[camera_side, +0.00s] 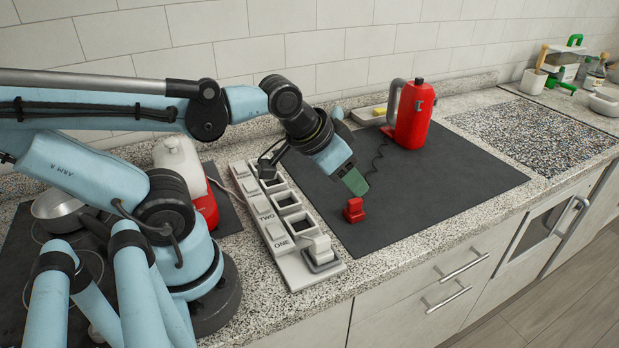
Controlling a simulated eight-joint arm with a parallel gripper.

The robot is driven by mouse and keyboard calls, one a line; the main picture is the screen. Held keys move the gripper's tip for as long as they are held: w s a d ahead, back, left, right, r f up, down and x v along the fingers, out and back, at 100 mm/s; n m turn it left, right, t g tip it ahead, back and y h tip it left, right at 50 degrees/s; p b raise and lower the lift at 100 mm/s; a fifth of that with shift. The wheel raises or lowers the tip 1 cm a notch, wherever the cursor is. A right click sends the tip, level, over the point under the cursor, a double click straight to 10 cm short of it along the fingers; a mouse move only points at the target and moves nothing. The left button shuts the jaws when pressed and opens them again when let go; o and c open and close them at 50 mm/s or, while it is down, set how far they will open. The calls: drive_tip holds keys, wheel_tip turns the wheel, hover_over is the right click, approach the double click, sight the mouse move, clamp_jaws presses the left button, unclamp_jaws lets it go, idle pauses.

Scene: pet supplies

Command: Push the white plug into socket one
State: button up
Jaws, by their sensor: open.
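A black plug (267,168) stands at the strip's far end, with open sockets between. A red kettle (412,115) with a black cord stands at the back of the dark mat (440,180). A white-and-red kettle (178,160) is behind my arm. The mat's right side is clear.

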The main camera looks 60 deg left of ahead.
sight(322, 239)
drive_tip(key=s+d+r+g, duration=0.2)
drive_tip(key=s+g, duration=0.4)
drive_tip(key=g, duration=0.1)
drive_tip(key=shift+d+f, duration=0.15)
drive_tip(key=shift+f, duration=2.85)
drive_tip(key=shift+d+f, duration=0.1)
drive_tip(key=shift+f, duration=2.85)
clamp_jaws()
